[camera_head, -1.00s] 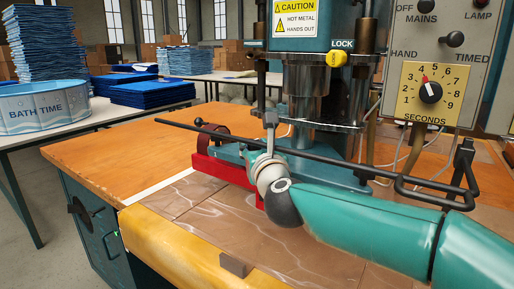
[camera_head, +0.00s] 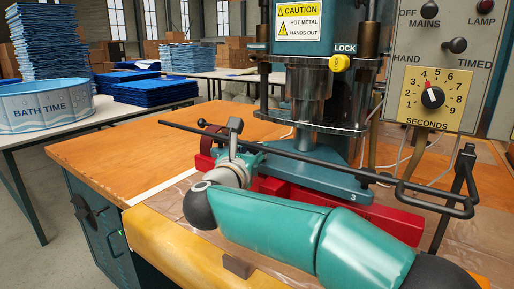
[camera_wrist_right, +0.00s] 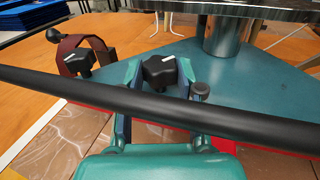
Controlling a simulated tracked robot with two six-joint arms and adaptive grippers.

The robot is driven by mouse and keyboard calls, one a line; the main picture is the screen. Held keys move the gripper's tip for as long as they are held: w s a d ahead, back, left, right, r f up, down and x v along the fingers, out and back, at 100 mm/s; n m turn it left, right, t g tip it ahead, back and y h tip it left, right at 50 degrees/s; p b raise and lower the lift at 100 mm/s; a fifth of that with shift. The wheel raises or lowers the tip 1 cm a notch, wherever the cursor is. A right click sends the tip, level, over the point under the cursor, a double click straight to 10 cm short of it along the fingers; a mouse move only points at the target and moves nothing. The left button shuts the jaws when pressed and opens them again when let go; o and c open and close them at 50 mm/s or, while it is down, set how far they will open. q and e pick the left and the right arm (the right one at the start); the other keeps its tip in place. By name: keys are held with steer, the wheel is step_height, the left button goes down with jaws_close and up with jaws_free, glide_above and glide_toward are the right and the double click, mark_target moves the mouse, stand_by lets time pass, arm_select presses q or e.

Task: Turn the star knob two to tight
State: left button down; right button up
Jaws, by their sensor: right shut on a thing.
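A black star knob (camera_wrist_right: 162,78) with a white mark shows in the right wrist view, at the corner of the press's teal base plate (camera_wrist_right: 235,90). My right gripper (camera_wrist_right: 157,72) has its teal fingers on both sides of this knob and is shut on it. The white mark points up and to the right. In the head view my right gripper (camera_head: 247,156) is at the left end of the base, and the knob is hidden there. Another black star knob (camera_wrist_right: 78,62) sits farther left, by a brown-red curved bracket. My left gripper is in neither view.
A long black bar (camera_head: 320,160) crosses in front of the press and close before the right wrist camera. The press column (camera_head: 308,95) stands behind my gripper. Red rails (camera_head: 385,216) lie under the base. A control box (camera_head: 440,60) is at the right. The orange tabletop (camera_head: 120,160) is clear at left.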

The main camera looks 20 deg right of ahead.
steer(key=shift+w+a+r+m+g+h+p, duration=0.1)
steer(key=shift+w+a+m+g+h+p, duration=0.15)
steer(key=shift+m+g+h, duration=0.25)
steer(key=shift+a+r+m+g+h+p, duration=0.1)
steer(key=shift+m+g+h+p, duration=0.3)
steer(key=shift+h, duration=0.2)
steer(key=m+g+h+p, duration=0.1)
steer(key=m+g+p, duration=0.1)
steer(key=p, duration=0.1)
steer(key=m+g+h+p, duration=0.2)
steer(key=g+p, duration=0.1)
steer(key=p, duration=0.1)
steer(key=m+g+h+p, duration=0.1)
steer(key=g+p, duration=0.1)
steer(key=p, duration=0.2)
steer(key=shift+w+a+r+m+h, duration=0.1)
steer(key=shift+w+a+m+h, duration=0.1)
steer(key=shift+w+m+h, duration=0.15)
steer(key=shift+w+m+g+p, duration=0.15)
steer(key=shift+m+g+p, duration=0.2)
steer(key=shift+g+p, duration=0.45)
steer(key=o, duration=1.1)
steer(key=shift+f, duration=0.2)
steer(key=shift+o, duration=0.3)
